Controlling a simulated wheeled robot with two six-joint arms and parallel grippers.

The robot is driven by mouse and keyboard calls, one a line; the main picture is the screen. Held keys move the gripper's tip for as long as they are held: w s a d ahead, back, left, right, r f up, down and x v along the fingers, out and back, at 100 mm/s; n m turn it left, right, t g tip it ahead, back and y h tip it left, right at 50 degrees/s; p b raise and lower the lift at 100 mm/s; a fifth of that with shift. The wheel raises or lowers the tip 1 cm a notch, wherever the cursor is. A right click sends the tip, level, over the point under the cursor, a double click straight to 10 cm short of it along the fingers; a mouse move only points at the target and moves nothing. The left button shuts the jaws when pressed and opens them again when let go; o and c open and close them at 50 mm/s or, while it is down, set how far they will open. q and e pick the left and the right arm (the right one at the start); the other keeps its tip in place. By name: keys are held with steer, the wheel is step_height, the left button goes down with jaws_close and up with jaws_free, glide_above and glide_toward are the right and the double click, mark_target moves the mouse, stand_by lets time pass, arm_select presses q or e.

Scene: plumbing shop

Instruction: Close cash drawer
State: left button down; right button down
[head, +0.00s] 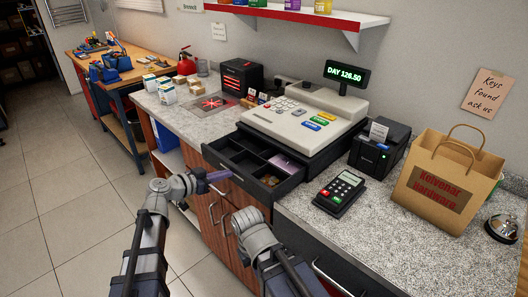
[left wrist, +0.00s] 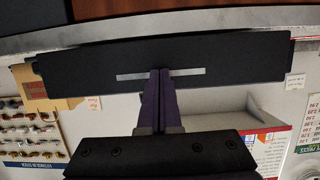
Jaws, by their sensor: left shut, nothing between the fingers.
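The black cash drawer (head: 238,170) stands open below the beige cash register (head: 305,118), with its compartments showing. Some contents lie in it, including a purplish piece at the right and brownish pieces near the front. My left gripper (head: 228,174) is shut and empty, its purple fingertips at the drawer's front face. In the left wrist view the shut fingers (left wrist: 160,73) reach the middle of the black drawer front (left wrist: 235,62), over its pale strip. I cannot tell whether they touch it. My right arm shows low in the middle of the head view, but its fingers are not visible.
Right of the drawer, a card terminal (head: 339,193), a black printer (head: 379,150), a paper bag (head: 445,180) and a bell (head: 503,228) stand on the granite counter. Left of the register are small boxes and a black device (head: 242,78). Cabinet doors with handles are below; floor at left is clear.

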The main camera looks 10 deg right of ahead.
arm_select(q)
steer(key=w+d, duration=0.3)
steer(key=d, duration=0.1)
steer(key=w+d, duration=0.3)
steer(key=d, duration=0.1)
steer(key=w+d, duration=0.3)
steer(key=d, duration=0.2)
steer(key=shift+w, duration=0.3)
steer(key=s+a, duration=0.4)
steer(key=a, duration=0.1)
steer(key=shift+w, duration=0.1)
